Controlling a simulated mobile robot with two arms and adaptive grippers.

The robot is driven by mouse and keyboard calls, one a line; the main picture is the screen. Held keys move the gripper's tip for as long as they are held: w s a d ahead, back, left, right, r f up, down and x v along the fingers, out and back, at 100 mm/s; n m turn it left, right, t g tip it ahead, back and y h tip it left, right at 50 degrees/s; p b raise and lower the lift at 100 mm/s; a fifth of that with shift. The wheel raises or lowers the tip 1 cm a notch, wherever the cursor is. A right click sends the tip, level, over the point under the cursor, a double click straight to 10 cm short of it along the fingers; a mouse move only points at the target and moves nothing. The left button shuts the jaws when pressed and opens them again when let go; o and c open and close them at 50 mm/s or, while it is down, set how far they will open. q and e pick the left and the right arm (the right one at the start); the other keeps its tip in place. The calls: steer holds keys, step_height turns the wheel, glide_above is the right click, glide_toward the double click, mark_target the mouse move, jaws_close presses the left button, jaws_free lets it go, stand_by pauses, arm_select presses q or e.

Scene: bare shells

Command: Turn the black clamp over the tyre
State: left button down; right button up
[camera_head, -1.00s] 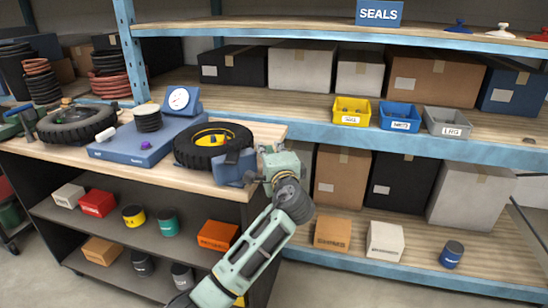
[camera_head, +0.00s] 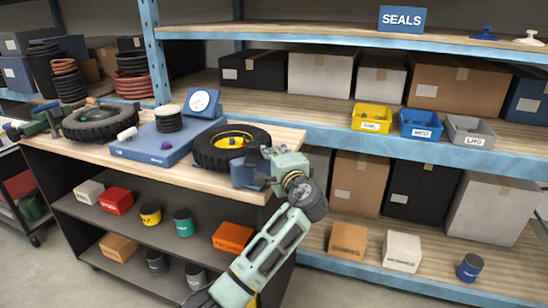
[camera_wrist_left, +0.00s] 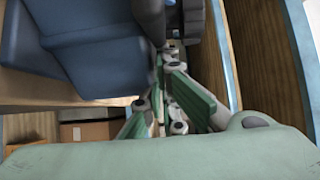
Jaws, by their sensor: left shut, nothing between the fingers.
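A tyre (camera_head: 205,155) with a yellow centre lies flat at the right end of the wooden workbench. A blue block-like fixture (camera_head: 243,174) stands at its front right side. My left gripper (camera_head: 262,181) is at the right side of this fixture, near the bench's right end. In the left wrist view its fingers (camera_wrist_left: 168,60) are shut and empty, beside the blue fixture (camera_wrist_left: 85,50). A dark grey part (camera_wrist_left: 193,22) shows beyond the fingertips; I cannot tell whether it is the black clamp. The clamp is not clearly made out. My right gripper is out of view.
A blue platform (camera_head: 150,147) with a dial gauge (camera_head: 200,103) and a second tyre (camera_head: 98,123) are further left on the workbench (camera_head: 85,150). Shelving with yellow (camera_head: 371,118), blue (camera_head: 420,124) and grey (camera_head: 469,131) bins stands behind and to the right.

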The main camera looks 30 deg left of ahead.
arm_select(q)
steer(key=shift+w+a+f+n+g+y, duration=0.1)
steer(key=shift+w+n+g+y, duration=0.1)
steer(key=shift+n+g+y, duration=0.1)
steer(key=shift+a, duration=0.15)
steer(key=shift+w+a, duration=0.1)
steer(key=shift+a, duration=0.5)
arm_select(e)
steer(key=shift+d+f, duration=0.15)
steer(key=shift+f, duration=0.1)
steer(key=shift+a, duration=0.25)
arm_select(q)
steer(key=shift+w, duration=0.1)
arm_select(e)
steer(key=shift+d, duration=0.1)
